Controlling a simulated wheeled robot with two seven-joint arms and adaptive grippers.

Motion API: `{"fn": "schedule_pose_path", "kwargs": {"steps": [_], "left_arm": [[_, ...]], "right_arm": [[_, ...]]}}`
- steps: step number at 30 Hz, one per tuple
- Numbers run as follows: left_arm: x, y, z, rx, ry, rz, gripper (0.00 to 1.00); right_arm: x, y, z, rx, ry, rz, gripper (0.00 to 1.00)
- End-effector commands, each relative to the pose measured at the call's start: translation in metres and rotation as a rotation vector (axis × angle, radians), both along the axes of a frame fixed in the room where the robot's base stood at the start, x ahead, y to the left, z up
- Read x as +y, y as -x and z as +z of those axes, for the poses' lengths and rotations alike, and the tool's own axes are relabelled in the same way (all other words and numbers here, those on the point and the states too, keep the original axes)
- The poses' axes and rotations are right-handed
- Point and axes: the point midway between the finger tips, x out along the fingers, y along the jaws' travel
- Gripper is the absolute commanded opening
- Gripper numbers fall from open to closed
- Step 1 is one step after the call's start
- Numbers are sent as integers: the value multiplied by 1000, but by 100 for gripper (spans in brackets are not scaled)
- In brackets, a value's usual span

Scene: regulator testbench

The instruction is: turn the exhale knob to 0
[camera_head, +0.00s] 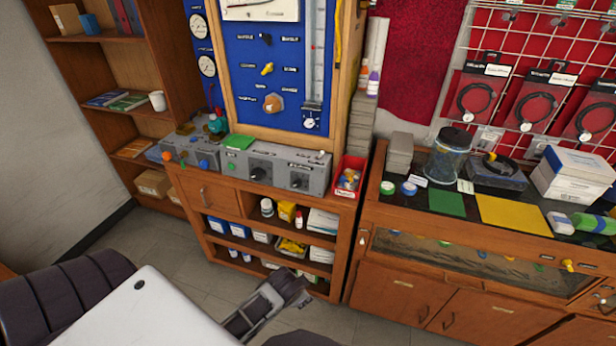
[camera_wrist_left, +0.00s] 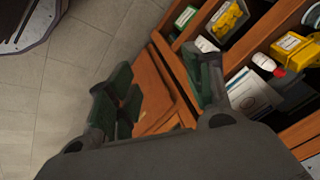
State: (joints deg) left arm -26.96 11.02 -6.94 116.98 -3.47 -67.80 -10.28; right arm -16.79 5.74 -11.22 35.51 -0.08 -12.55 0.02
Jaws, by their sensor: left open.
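A grey control box (camera_head: 275,165) sits on the wooden cabinet top below the blue panel. It has two dark knobs on its front, a left knob (camera_head: 258,174) and a right knob (camera_head: 298,181). Their labels and pointer settings are too small to read, so I cannot tell which is the exhale knob. My left gripper (camera_head: 294,286) is low in front of the cabinet, well below the knobs and apart from them. In the left wrist view the left gripper (camera_wrist_left: 157,66) is open and empty, with cabinet wood and floor behind its fingers. My right gripper is not in view.
The blue panel (camera_head: 240,70) carries gauges and more knobs. A red bin (camera_head: 349,176) stands right of the grey box. Open shelves (camera_head: 235,250) with bottles and boxes are below. A glass-fronted bench (camera_head: 460,245) stands at right. Some floor (camera_head: 200,285) is clear.

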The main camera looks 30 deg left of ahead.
Motion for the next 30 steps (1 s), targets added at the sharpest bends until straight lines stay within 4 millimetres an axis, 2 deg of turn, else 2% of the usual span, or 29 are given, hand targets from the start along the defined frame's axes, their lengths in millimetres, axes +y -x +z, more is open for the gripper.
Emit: {"fn": "schedule_pose_path", "kwargs": {"steps": [1, 3, 6, 18, 30], "left_arm": [[8, -11, 25, -33, -40, -42, 51], [20, -25, 54, -78, -113, -115, 51], [36, -44, 86, -133, -220, -217, 51], [96, -122, 190, -293, -737, -620, 51], [141, -189, 287, -320, -1350, -977, 51]], "right_arm": [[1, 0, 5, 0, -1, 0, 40], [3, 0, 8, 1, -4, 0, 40], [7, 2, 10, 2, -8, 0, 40], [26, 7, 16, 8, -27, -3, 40], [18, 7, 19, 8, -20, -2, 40]]}}
